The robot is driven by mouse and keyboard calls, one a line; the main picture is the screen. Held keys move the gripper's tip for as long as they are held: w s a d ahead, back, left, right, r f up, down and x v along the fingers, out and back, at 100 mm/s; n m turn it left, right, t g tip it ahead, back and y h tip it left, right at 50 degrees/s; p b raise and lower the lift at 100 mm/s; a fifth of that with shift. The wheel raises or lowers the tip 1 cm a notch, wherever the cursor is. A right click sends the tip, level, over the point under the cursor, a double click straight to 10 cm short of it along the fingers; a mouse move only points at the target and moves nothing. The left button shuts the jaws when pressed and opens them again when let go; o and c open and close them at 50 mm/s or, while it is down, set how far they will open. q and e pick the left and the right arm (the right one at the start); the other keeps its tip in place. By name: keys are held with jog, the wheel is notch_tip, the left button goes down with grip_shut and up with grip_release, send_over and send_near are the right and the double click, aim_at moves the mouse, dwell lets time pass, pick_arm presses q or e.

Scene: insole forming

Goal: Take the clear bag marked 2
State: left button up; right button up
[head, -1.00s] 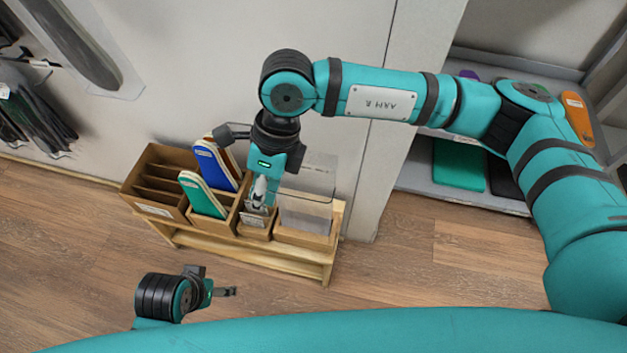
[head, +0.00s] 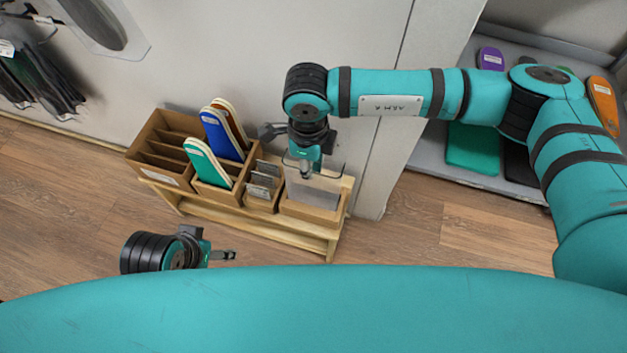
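Clear bags (head: 312,195) stand upright as see-through sheets in the right-hand wooden box (head: 314,213) of the low rack. They overlap, so I cannot tell how many there are, and no number is readable on them. My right gripper (head: 306,171) points down right at the top of the bags, partly in front of them. Its fingers are small and seen from above, so I cannot tell whether they are open or touch a bag. My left gripper (head: 224,255) hangs low in front of the rack, away from everything; its finger opening is unclear.
The wooden rack (head: 250,226) also holds green and blue insoles (head: 205,163), a small box of grey pieces (head: 263,187) and an empty divided box (head: 160,150). A wall stands close behind. A grey shelf (head: 425,155) with coloured items is at right. The floor in front is clear.

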notch_tip(320, 180, down, 6)
jog(key=b, duration=0.1)
grip_shut()
pick_arm(q)
jog(key=shift+f, duration=0.55)
pick_arm(e)
jog(key=shift+r, duration=0.1)
notch_tip(320, 180, up, 9)
jog(key=shift+r+p, duration=0.1)
jog(key=shift+p, duration=0.75)
jog(key=shift+r, duration=0.2)
pick_arm(q)
jog(key=shift+r, duration=0.45)
pick_arm(e)
jog(key=shift+r, duration=0.15)
pick_arm(q)
jog(key=shift+w+r, duration=0.15)
jog(key=shift+r, duration=0.05)
